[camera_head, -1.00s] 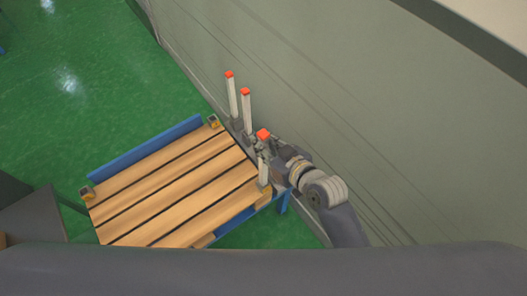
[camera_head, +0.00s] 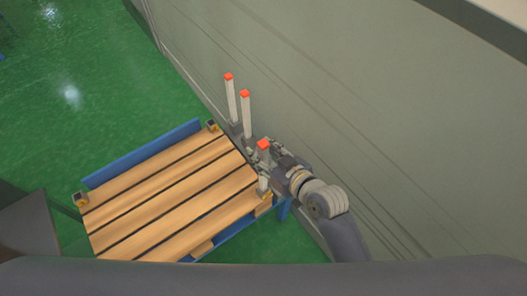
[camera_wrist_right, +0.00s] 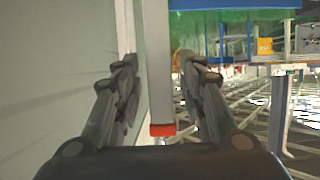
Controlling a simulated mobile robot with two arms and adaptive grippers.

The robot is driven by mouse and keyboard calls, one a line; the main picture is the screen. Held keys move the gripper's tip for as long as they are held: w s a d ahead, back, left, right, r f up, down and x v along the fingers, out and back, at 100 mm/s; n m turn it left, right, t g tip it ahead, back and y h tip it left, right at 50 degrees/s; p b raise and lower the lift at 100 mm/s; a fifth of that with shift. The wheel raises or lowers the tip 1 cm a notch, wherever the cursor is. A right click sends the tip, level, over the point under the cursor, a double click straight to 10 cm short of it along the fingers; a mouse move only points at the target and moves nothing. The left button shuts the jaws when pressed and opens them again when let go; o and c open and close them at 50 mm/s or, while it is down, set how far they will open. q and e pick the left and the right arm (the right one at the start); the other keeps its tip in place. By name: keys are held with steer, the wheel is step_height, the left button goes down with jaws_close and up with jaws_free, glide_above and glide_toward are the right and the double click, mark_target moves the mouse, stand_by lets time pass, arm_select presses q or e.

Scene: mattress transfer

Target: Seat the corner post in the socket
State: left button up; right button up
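The corner post (camera_head: 263,177), pale with an orange-red cap, stands about upright at the pallet's right corner. Its foot meets the socket there (camera_head: 266,197), which is mostly hidden; the depth of insertion cannot be seen. The slatted wooden pallet (camera_head: 165,192) rests on a blue frame. My right gripper (camera_head: 266,153) is beside the post's upper part, from the wall side. In the right wrist view, the post (camera_wrist_right: 158,70) runs between the two spread fingers (camera_wrist_right: 157,62), with visible gaps on both sides. My left gripper is not in view.
Two similar capped posts (camera_head: 231,98) (camera_head: 246,115) stand behind the pallet near the grey wall (camera_head: 340,110). Empty-looking sockets sit at the back corner (camera_head: 212,126) and left corner (camera_head: 80,199). Green floor (camera_head: 70,120) is clear at the left.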

steer(key=shift+r, duration=0.1)
steer(key=shift+s+r, duration=0.1)
steer(key=v, duration=1.2)
steer(key=s+d+f+m+g+h, duration=0.15)
steer(key=d+f, duration=0.25)
steer(key=f, duration=0.7)
steer(key=s+d+f+m+g+h, duration=0.1)
steer(key=s+d+f+h, duration=0.15)
steer(key=f, duration=0.95)
steer(key=s+d+f+m+g+h, duration=0.15)
steer(key=d+f, duration=0.35)
steer(key=f, duration=0.6)
steer(key=s+d+f+g+h, duration=0.1)
steer(key=s+d+f+g, duration=0.1)
steer(key=s+f, duration=0.7)
steer(key=s+d+f+g+h, duration=0.1)
steer(key=s+d+f+g, duration=0.2)
steer(key=s+f, duration=0.6)
steer(key=s, duration=0.6)
steer(key=shift+s+d+m+g, duration=0.25)
steer(key=shift+s+m+g, duration=0.05)
steer(key=shift+m+g, duration=0.1)
